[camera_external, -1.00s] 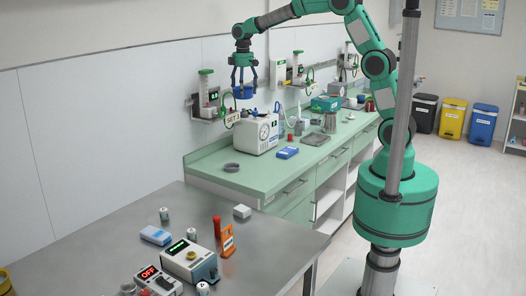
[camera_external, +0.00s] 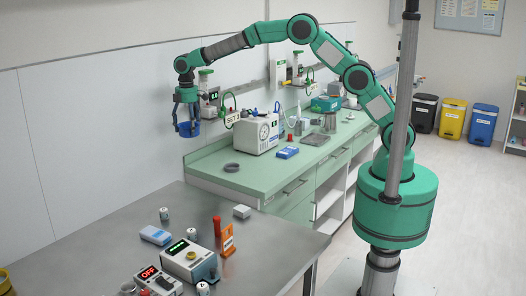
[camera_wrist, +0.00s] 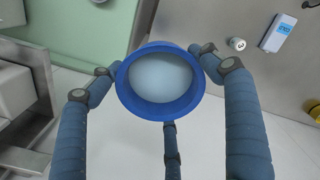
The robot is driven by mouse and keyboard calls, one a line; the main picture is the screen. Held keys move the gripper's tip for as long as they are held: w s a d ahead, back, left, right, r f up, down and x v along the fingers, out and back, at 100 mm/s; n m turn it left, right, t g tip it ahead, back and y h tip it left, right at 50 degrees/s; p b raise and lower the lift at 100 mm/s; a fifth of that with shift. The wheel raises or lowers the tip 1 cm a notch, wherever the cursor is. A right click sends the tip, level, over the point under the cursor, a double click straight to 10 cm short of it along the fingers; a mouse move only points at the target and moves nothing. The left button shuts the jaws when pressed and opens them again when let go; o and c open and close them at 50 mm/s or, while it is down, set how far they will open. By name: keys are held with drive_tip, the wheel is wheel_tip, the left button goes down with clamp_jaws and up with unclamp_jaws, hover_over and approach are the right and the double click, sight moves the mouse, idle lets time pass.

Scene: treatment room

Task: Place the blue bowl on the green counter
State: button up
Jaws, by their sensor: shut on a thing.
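The blue bowl (camera_external: 188,130) hangs in the air from my gripper (camera_external: 187,116), in front of the wall panel and left of the green counter (camera_external: 212,171). In the wrist view the blue bowl (camera_wrist: 122,85) shows its round rim and pale inside, with no contents visible. My gripper (camera_wrist: 158,76) has its blue fingers closed around the bowl's rim. The green counter (camera_wrist: 75,28) shows at the upper left of the wrist view, apart from the bowl.
A dark grey ring (camera_external: 231,168) lies near the counter's near end. A grey metal table (camera_external: 110,228) with several devices is in front. Bare counter surrounds the ring.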

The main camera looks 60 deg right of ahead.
drive_tip(key=s+a+f+n, duration=0.2)
drive_tip(key=a+f, duration=0.1)
drive_tip(key=a, duration=0.8)
drive_tip(key=s+a+f+n, duration=0.2)
drive_tip(key=a+f+n, duration=0.15)
drive_tip(key=a, duration=0.75)
drive_tip(key=s+a+f+n, duration=0.1)
drive_tip(key=a+f, duration=0.2)
drive_tip(key=a, duration=0.8)
drive_tip(key=s+a+f+n+p, duration=0.1)
drive_tip(key=s+a+f+n, duration=0.3)
drive_tip(key=s+a, duration=0.5)
drive_tip(key=s+a+f+n+p, duration=0.2)
drive_tip(key=s+a+f+n, duration=0.2)
drive_tip(key=s+a, duration=0.6)
drive_tip(key=a, duration=0.4)
drive_tip(key=shift+a, duration=0.15)
drive_tip(key=shift+s+f, duration=0.1)
drive_tip(key=shift+f, duration=0.05)
wheel_tip(320, 180, down, 5)
drive_tip(key=b, duration=0.5)
drive_tip(key=shift+f+b, duration=0.35)
drive_tip(key=shift+f, duration=0.25)
drive_tip(key=shift+f, duration=0.1)
